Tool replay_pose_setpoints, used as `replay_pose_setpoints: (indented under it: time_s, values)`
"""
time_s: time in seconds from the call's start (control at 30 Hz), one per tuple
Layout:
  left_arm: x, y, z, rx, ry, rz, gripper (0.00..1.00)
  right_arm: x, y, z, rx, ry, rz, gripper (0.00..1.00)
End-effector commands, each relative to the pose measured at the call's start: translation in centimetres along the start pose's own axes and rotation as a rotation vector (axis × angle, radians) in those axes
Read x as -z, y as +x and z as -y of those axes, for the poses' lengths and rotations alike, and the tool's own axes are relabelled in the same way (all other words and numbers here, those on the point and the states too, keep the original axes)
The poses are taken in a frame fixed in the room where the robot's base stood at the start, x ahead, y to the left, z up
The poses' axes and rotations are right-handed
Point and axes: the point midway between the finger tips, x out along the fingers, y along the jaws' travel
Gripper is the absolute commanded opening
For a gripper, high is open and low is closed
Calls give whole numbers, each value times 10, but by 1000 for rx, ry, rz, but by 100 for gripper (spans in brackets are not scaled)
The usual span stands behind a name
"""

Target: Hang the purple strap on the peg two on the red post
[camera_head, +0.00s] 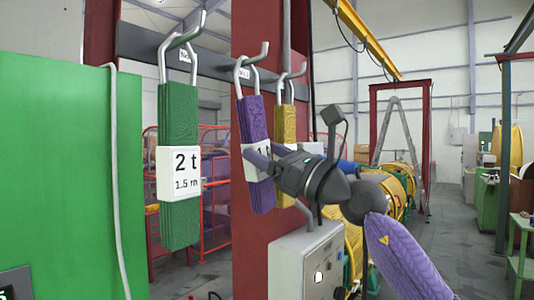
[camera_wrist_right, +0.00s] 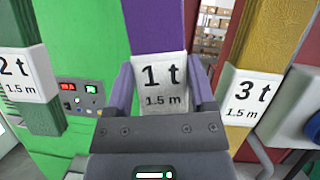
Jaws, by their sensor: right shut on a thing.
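The purple strap (camera_head: 256,120) hangs upright in front of the red post (camera_head: 264,240), with a white "1 t 1.5 m" tag (camera_wrist_right: 160,92). Its metal loop (camera_head: 242,72) is at a hooked peg (camera_head: 258,55); I cannot tell for sure whether it rests on it. My right gripper (camera_head: 262,158) is shut on the strap at its tag; in the right wrist view the fingers stand on both sides of the tag. A green strap (camera_head: 179,112) tagged "2 t" hangs on the left peg (camera_head: 186,36). A yellow strap (camera_head: 284,125), tagged "3 t" in the wrist view, hangs at the right peg (camera_head: 293,73). My left gripper is out of view.
A dark rail (camera_head: 140,42) carries the pegs. A green cabinet (camera_head: 55,160) fills the left. A grey control box (camera_head: 305,262) sits below my right gripper. Yellow machinery (camera_head: 400,185) and a ladder (camera_head: 405,130) stand behind. The floor at right is open.

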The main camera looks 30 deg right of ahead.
Motion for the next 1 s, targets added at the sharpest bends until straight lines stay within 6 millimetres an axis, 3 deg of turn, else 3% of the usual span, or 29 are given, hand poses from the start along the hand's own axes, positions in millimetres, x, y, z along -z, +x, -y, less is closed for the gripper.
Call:
replay_pose_setpoints:
  time_s: [0.2,0.23,0.33,0.7,0.83,0.9,1.0]
  values:
    - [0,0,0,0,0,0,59,-1,0,0,1,0,2,0]
    - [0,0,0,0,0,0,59,-1,0,0,1,0,2,77]
    - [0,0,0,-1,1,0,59,-1,0,0,1,0,1,98]
    - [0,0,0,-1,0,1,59,0,0,0,0,0,-1,100]
    - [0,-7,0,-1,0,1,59,-14,0,3,1,-1,0,100]
    - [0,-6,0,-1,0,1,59,-26,-8,6,4,-4,2,100]
    - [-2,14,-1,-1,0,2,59,-30,-35,4,4,-6,0,100]
